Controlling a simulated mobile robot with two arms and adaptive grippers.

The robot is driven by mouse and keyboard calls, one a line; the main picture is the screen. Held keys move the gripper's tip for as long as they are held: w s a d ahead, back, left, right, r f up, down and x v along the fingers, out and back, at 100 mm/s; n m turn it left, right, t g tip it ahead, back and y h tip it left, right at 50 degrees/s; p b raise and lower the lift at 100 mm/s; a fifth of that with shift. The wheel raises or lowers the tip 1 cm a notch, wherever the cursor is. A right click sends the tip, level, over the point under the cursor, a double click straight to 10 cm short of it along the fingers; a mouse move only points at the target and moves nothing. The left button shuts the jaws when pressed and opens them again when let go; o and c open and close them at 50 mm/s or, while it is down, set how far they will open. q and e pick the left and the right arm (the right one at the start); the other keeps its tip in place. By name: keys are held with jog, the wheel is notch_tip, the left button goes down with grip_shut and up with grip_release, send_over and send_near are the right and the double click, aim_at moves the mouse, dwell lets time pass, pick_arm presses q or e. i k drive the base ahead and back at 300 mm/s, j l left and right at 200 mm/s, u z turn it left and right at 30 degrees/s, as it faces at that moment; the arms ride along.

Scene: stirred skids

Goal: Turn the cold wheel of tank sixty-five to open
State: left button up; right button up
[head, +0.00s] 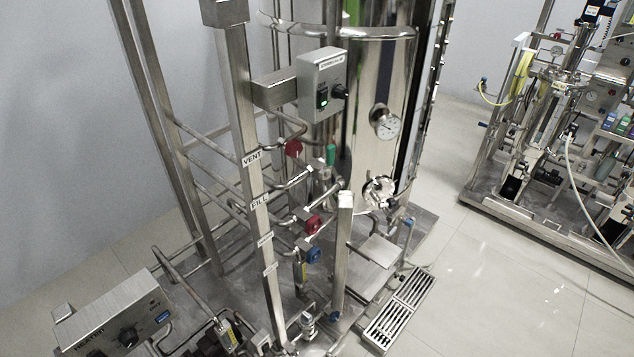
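A tall shiny steel tank (378,85) stands in the middle of the head view; no number sixty-five is readable on it. Left of its lower part are small valve wheels on pipes: a blue wheel (313,255), a red wheel (313,224) just above it, and another red wheel (293,148) higher up. The post (250,165) beside them carries labels reading VENT and FILL, and two lower labels too small to read. The blue wheel looks like the cold one, but I cannot read its label or tell its position. Neither gripper is in view.
A grey control box (322,83) juts out above the wheels. A steel upright (342,250) stands close right of the blue wheel. A heater box (118,318) is at lower left. A floor grate (400,310) lies in front; tiled floor (490,290) is clear toward another skid (560,130).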

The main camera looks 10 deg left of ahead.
aim_at(316, 251)
jog(key=i+l+u, duration=0.1)
jog(key=l, duration=1.95)
jog(key=i+u, duration=0.05)
